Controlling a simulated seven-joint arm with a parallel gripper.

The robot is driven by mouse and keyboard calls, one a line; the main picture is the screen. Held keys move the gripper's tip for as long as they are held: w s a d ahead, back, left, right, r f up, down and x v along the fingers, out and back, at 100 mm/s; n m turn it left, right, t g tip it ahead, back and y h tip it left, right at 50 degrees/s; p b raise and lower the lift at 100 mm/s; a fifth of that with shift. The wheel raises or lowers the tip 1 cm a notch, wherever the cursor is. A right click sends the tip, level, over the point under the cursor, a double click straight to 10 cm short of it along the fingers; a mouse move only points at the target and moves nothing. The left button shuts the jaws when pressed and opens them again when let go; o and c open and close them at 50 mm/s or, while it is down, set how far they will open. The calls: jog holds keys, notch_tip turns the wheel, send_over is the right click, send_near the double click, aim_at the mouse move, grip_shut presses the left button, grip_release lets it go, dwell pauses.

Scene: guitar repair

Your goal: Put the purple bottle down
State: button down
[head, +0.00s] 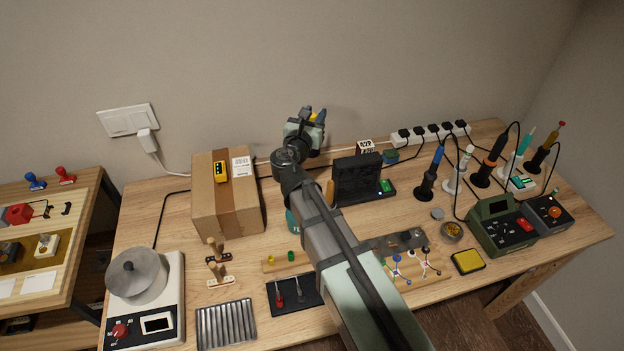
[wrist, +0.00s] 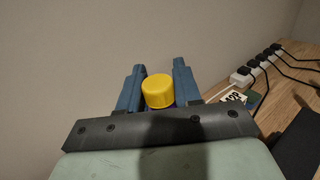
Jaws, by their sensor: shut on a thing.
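My gripper (head: 314,116) is raised near the back wall, beyond the cardboard box and the black panel. In the wrist view its two blue fingers (wrist: 158,88) are shut on a bottle with a yellow cap (wrist: 158,91). Only the cap and a little purple beside it show, so I take it for the purple bottle. The bottle's body is hidden behind the gripper. In the head view just a small yellow bit of the cap (head: 313,117) shows between the fingers.
The wooden bench (head: 165,222) holds a cardboard box (head: 208,215) left of my arm and a black panel (head: 357,178) to its right. A power strip (head: 430,136) and several soldering tools stand farther right. My arm hides part of the bench middle.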

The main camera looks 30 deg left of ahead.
aim_at(310, 155)
jog(key=shift+f, duration=5.45)
jog(key=c, duration=0.8)
grip_release()
jog(key=shift+f, duration=0.1)
jog(key=shift+o, duration=0.2)
jog(key=s, duration=0.2)
jog(key=s+d, duration=0.1)
jog(key=s, duration=0.4)
jog(key=shift+s+d, duration=0.2)
jog(key=shift+d, duration=0.1)
